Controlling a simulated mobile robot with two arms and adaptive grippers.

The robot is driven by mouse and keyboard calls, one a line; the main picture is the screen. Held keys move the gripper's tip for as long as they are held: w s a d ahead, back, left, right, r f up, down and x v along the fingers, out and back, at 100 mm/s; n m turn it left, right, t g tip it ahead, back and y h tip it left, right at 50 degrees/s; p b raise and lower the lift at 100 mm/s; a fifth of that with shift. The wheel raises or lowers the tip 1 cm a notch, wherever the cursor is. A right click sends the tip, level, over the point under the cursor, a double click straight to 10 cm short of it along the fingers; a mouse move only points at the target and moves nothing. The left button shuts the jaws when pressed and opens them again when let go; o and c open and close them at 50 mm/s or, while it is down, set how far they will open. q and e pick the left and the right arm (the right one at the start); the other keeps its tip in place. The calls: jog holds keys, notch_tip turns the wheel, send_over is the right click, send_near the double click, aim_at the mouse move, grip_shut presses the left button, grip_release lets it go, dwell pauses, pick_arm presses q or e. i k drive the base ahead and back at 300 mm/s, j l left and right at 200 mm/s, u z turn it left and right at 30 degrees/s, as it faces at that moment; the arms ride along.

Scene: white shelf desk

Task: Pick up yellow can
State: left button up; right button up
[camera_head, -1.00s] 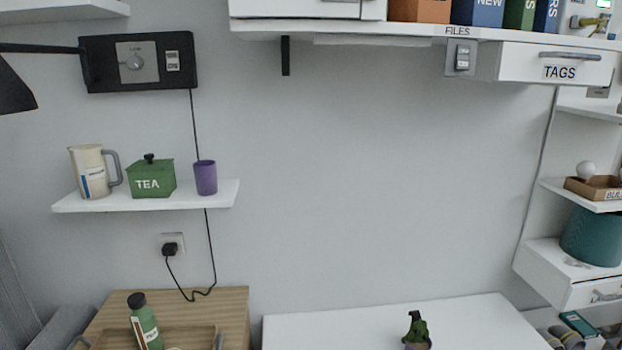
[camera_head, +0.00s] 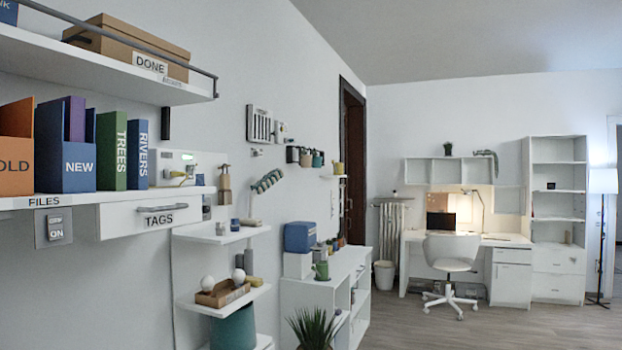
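I cannot make out a yellow can for sure. A small yellow object (camera_head: 338,168) stands on a small wall shelf (camera_head: 334,177) far down the left wall; it is too small to tell whether it is a can. The white desk (camera_head: 415,238) stands at the far wall, with a white cubby shelf (camera_head: 420,170) above it and a lit lamp (camera_head: 479,197) on it. Neither of my grippers is in view.
A white office chair (camera_head: 450,252) stands before the desk, a white bin (camera_head: 384,275) at its left and a tall white shelf unit (camera_head: 557,180) at its right. Wall shelves, a low white cabinet (camera_head: 345,280) and a plant (camera_head: 313,328) line the left. The wooden floor (camera_head: 480,328) is clear.

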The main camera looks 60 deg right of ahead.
aim_at(338, 168)
jog(key=z, duration=2.15)
jog(key=i+l+z, duration=0.1)
jog(key=i+z, duration=0.2)
jog(key=i, duration=0.6)
jog(key=i+z, duration=0.15)
jog(key=i, duration=2.2)
